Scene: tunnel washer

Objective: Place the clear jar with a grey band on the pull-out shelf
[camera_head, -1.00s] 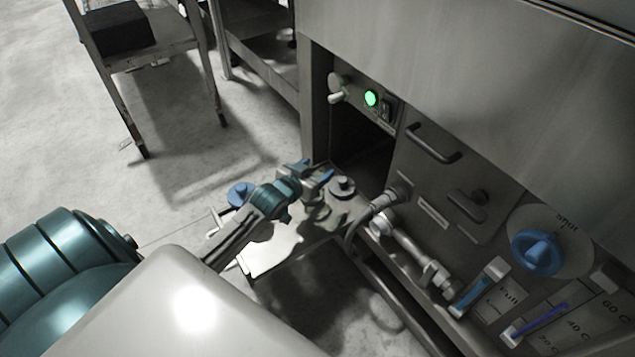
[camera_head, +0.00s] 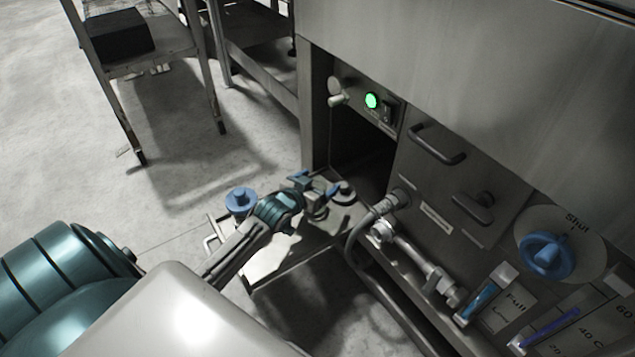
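My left gripper (camera_head: 317,186) has its two blue fingertips spread apart over the pull-out shelf (camera_head: 268,258), at the front of the machine's dark opening. A small greenish, see-through object (camera_head: 318,213), perhaps the clear jar, shows just below the fingers. Its grey band cannot be made out, and the gripper partly hides it. I cannot tell whether it touches the shelf or the fingers. My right gripper is not in view.
A blue-topped container (camera_head: 240,200) stands left of my gripper, and a dark-topped one (camera_head: 343,192) stands close on its right. A grey hose (camera_head: 362,228) curves down right of the shelf. The machine's front panel (camera_head: 440,190) bounds the right side.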

